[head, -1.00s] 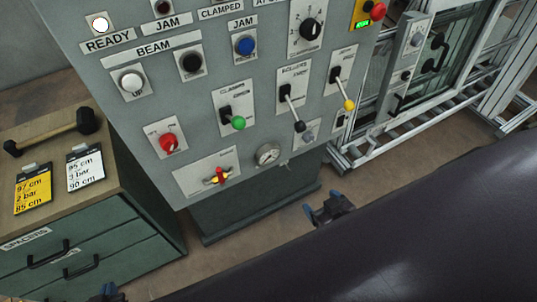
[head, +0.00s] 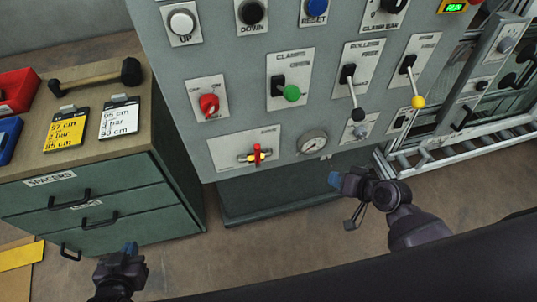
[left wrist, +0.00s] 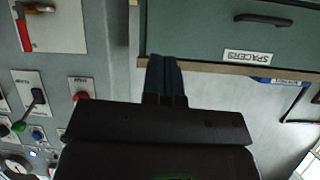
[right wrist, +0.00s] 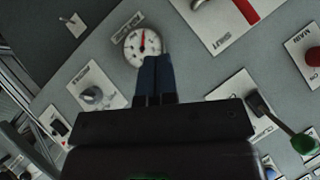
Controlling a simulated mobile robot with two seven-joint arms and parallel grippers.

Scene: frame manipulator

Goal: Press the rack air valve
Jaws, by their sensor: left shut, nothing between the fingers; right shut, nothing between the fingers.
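A red-handled valve (head: 257,154) with a brass body sits on a white plate low on the grey panel; its label is too small to read. It also shows at the upper left of the left wrist view (left wrist: 26,32). A round gauge (head: 312,142) and a grey knob (head: 360,131) are to its right; both show in the right wrist view, as gauge (right wrist: 143,46) and knob (right wrist: 92,95). My left gripper (head: 130,249) is shut and empty, low in front of the drawers. My right gripper (head: 335,180) is shut and empty, just below the gauge and apart from the panel.
Levers with green (head: 292,93), black and yellow (head: 418,102) ends and a red switch (head: 209,104) stick out near the valve. A green drawer cabinet (head: 90,195) stands at the left with a mallet (head: 95,77) and cards on top. An aluminium frame (head: 470,142) is at the right.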

